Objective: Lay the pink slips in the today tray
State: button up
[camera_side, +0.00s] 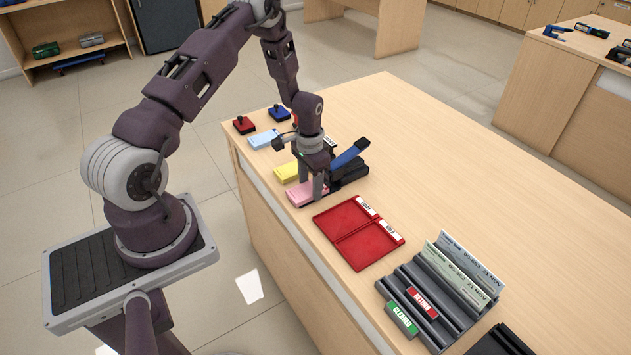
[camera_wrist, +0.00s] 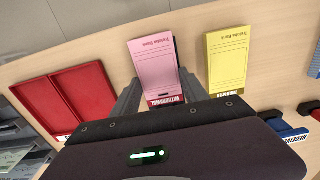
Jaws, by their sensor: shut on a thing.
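The pink slips (camera_side: 303,193) form a pad at the counter's front edge, marked with a red withdrawal label in the wrist view (camera_wrist: 157,68). My gripper (camera_side: 311,186) points down over the pad, with one finger on each side of it. It is shut on the pink slips, which appear at or very near counter level. The red tray (camera_side: 357,236) lies just to the right in the side view and to the left in the wrist view (camera_wrist: 66,98). It has two empty compartments with white labels, too small to read, so I cannot tell which is today.
Yellow slips (camera_side: 288,172) and light blue slips (camera_side: 264,139) lie beyond the pink ones. A black device with a blue lever (camera_side: 350,153) stands close behind my gripper. A grey rack (camera_side: 430,300) with upright cheques stands past the tray.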

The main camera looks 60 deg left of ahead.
aim_at(311, 188)
jog(key=o, duration=1.5)
jog(key=shift+r, duration=3.55)
jog(key=d+r+t, duration=0.1)
jog(key=d+r, duration=0.4)
jog(key=r, duration=0.9)
jog(key=s+d+r+t, duration=0.1)
jog(key=s+d+r, duration=0.2)
jog(key=s+r, duration=0.2)
jog(key=s+d+r+t, duration=0.1)
jog(key=s+d+r, duration=0.3)
jog(key=s+r, duration=0.1)
jog(key=s+d+r+t, duration=0.1)
jog(key=s+d+r, duration=0.3)
jog(key=s+r, duration=0.1)
jog(key=shift+s+d+r+y, duration=0.1)
jog(key=shift+d+r+y, duration=0.05)
jog(key=shift+r+y, duration=0.15)
jog(key=s+d+t, duration=0.1)
jog(key=s+d, duration=0.1)
jog(key=s, duration=0.5)
jog(key=shift+s+d+r+t, duration=0.2)
jog(key=shift+s+t, duration=0.1)
